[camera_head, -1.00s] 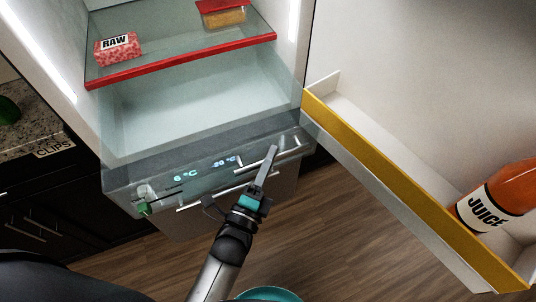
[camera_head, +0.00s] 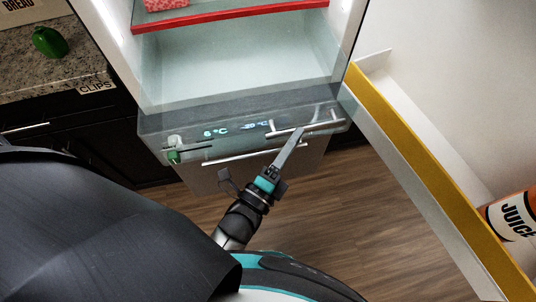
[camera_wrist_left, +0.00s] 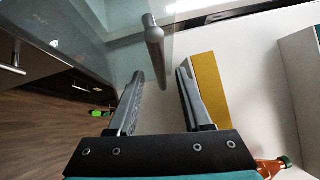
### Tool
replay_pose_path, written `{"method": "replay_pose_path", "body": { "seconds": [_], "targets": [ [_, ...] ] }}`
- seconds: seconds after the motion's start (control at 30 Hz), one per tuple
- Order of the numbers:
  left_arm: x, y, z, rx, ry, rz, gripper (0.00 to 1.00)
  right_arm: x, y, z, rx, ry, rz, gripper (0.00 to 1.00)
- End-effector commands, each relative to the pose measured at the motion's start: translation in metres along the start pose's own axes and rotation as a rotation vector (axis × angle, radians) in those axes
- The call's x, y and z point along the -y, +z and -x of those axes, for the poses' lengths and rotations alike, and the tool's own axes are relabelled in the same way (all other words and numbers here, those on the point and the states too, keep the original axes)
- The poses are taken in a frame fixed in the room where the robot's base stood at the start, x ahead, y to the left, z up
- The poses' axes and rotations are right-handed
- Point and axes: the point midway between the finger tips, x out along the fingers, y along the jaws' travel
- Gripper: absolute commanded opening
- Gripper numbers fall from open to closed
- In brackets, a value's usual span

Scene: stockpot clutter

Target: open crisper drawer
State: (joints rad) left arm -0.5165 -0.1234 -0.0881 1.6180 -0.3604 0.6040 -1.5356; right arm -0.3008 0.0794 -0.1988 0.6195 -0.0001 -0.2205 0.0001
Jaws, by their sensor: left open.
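The crisper drawer (camera_head: 235,116) is a clear bin low in the open fridge, and it looks shut. Its horizontal bar handle (camera_head: 325,127) is on the right part of its front. My left gripper (camera_head: 302,132) reaches up to this handle from below. In the left wrist view, its two fingers (camera_wrist_left: 160,72) are apart with nothing between them. The handle's rounded end (camera_wrist_left: 154,35) shows just beyond the fingertips, roughly in line with the gap. I cannot tell whether a finger touches it. My right gripper is not seen.
The open fridge door, with a yellow-edged shelf (camera_head: 425,155) and a juice bottle (camera_head: 515,215), stands close on the right. A longer bar handle (camera_head: 235,158) sits below the crisper. A red-edged shelf (camera_head: 235,15) is above. Wooden floor (camera_head: 350,215) is clear below.

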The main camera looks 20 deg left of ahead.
Motion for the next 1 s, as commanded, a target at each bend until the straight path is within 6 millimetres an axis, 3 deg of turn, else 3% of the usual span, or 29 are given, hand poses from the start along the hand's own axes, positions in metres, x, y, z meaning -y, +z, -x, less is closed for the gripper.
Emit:
{"method": "replay_pose_path", "body": {
  "seconds": [0.3,0.5,1.0],
  "targets": [
    [-0.001,0.000,0.073,-0.001,0.005,0.000,0.50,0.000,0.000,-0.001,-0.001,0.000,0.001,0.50],
    [-0.001,0.000,0.103,0.000,0.002,-0.001,0.50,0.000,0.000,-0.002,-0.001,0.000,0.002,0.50],
    [0.000,0.000,0.113,0.000,0.000,-0.001,0.50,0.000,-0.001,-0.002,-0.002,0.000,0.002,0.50]
  ]
}}
